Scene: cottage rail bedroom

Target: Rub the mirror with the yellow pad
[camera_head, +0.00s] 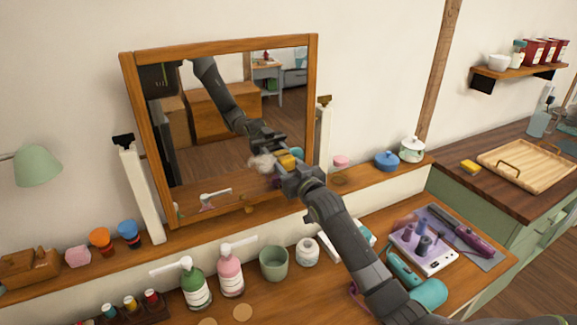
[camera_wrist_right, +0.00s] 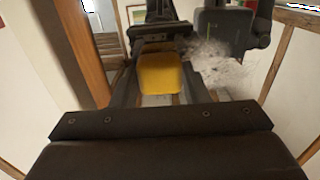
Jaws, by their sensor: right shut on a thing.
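The wood-framed mirror (camera_head: 215,165) stands tilted between two pale posts above the dresser. A whitish smudge (camera_head: 263,162) shows on its lower right glass, and also in the right wrist view (camera_wrist_right: 220,68). My right gripper (camera_head: 290,166) is at the lower right of the glass, near the right frame side. It is shut on the yellow pad (camera_wrist_right: 160,74), which lies between its fingers facing the glass, right beside the smudge. I cannot tell whether the pad touches the glass. The arm's reflection shows in the mirror. My left gripper is not in view.
Bottles (camera_head: 196,287), a green cup (camera_head: 274,262) and a jar (camera_head: 307,252) stand on the dresser below the mirror. A yellow block (camera_head: 470,166) and wooden tray (camera_head: 530,165) sit on the far-right counter.

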